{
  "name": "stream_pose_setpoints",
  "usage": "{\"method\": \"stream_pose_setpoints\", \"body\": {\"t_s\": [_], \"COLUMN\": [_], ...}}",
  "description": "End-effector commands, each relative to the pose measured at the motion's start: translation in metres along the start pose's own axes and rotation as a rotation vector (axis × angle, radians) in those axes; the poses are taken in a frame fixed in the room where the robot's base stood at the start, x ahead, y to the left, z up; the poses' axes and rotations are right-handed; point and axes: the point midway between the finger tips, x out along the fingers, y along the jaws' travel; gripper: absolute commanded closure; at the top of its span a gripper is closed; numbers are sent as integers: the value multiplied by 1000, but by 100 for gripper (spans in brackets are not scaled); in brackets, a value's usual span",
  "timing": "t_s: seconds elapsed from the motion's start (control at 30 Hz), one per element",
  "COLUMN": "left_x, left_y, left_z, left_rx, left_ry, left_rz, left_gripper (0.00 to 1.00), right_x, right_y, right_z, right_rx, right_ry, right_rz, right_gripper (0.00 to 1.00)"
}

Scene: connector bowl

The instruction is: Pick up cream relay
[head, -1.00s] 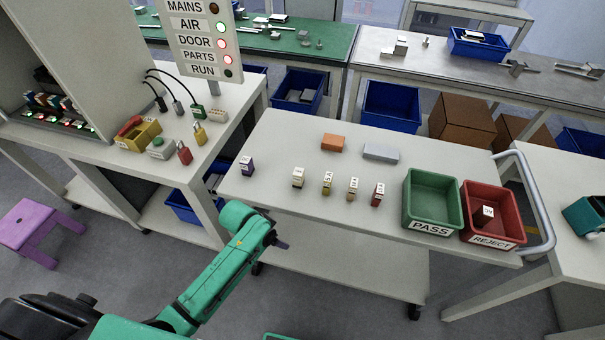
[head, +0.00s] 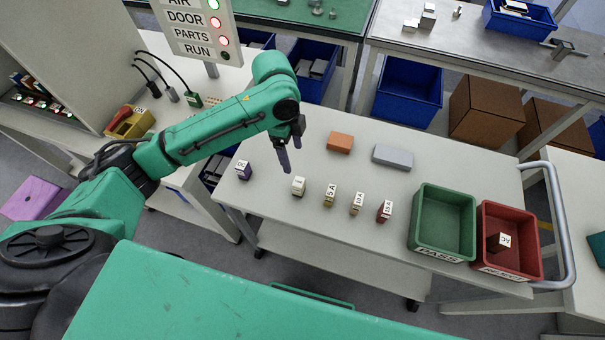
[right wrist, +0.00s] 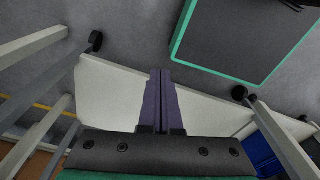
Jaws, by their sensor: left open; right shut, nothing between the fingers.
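The cream relay (head: 298,186) stands upright on the light trolley top (head: 330,222), left of a short row of labelled blocks. My left gripper (head: 291,158) is open with its fingers pointing down, above and slightly behind the cream relay in the head view. It is apart from the relay and holds nothing. My right gripper (right wrist: 160,76) shows in the right wrist view, shut and empty, with its fingers together. It is not visible in the head view.
A purple block (head: 243,170) stands left of the relay. Tan blocks (head: 330,195) (head: 357,203) and a red one (head: 384,211) stand to its right. Orange (head: 340,142) and grey (head: 393,157) blocks lie behind. Green (head: 421,226) and red (head: 535,255) bins stand right.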

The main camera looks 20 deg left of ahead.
Motion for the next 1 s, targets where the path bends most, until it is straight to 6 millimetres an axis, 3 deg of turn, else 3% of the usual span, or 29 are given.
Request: {"method": "stream_pose_setpoints", "body": {"t_s": [0.2, 0.37, 0.5, 0.6, 0.83, 0.87, 1.0], "left_x": [55, 75, 99, 118, 124, 124, 124], "left_y": [1, 1, 6, 5, 4, 4, 4], "left_z": [-2, -2, -7, -6, -6, -6, -6], "left_rx": [-2, -2, -3, -2, -1, -1, -2], "left_ry": [2, 2, 3, 2, 2, 2, 2], "left_rz": [3, 0, 2, 0, -4, -4, -4], "left_gripper": [20, 20, 20, 20, 20, 28, 81], "right_x": [-12, -18, -31, -30, -29, -29, -29], "right_y": [-2, 0, 4, 6, 7, 7, 7], "right_z": [11, 18, 11, 6, 6, 6, 6], "right_rx": [0, -1, -2, -3, -2, -2, -2], "right_ry": [-18, -30, -22, -14, -14, -14, -14], "right_rz": [-2, -1, 4, 8, 9, 9, 9], "right_gripper": [100, 100, 100, 100, 100, 100, 100]}}
